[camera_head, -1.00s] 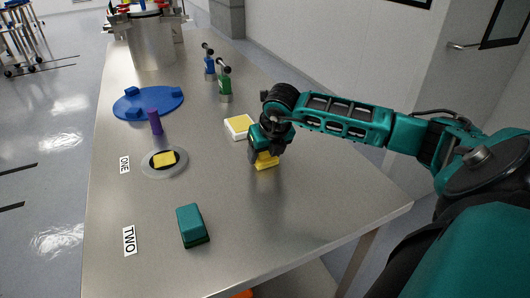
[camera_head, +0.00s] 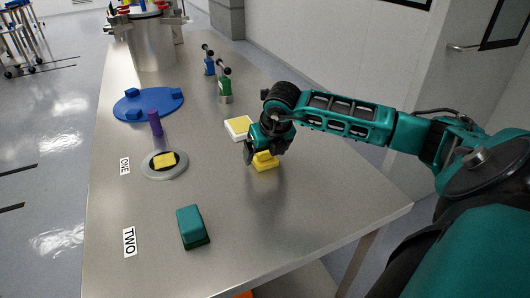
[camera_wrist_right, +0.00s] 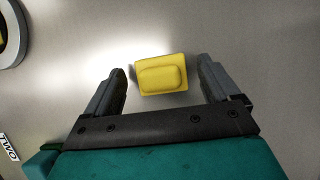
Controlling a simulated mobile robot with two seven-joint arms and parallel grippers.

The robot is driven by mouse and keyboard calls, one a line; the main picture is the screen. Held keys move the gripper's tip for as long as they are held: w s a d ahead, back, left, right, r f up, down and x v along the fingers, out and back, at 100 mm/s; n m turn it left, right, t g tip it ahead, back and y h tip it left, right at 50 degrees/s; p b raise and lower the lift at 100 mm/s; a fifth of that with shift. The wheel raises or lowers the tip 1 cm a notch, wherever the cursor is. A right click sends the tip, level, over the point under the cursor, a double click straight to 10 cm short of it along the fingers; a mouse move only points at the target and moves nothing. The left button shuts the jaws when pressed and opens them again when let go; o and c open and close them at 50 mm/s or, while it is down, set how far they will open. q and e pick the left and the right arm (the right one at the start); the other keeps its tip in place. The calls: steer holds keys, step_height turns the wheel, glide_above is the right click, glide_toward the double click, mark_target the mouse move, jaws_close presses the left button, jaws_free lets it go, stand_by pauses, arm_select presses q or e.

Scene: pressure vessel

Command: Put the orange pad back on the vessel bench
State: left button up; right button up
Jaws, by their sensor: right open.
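A small orange thing (camera_head: 245,295) shows at the bottom edge of the head view, below the bench's front edge. It is mostly cut off, so I cannot tell whether it is the orange pad. The steel vessel bench (camera_head: 310,210) fills the middle of the head view. My right gripper (camera_head: 263,152) is open just above a yellow block (camera_head: 265,166) with a raised grip, which rests on the bench. In the right wrist view the yellow block (camera_wrist_right: 161,75) sits between the spread fingers, with gaps on both sides. My left gripper is out of view.
A teal block (camera_head: 192,225) stands near the TWO label (camera_head: 129,241). A grey disc (camera_head: 151,171) with a yellow patch lies by ONE. A white-and-yellow pad (camera_head: 239,127), purple cylinder (camera_head: 155,122), blue disc (camera_head: 160,106), bottles and a steel vessel (camera_head: 152,45) stand farther back. The front right is clear.

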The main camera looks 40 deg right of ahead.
steer(key=v, duration=1.1)
steer(key=shift+p, duration=0.3)
steer(key=shift+s, duration=0.15)
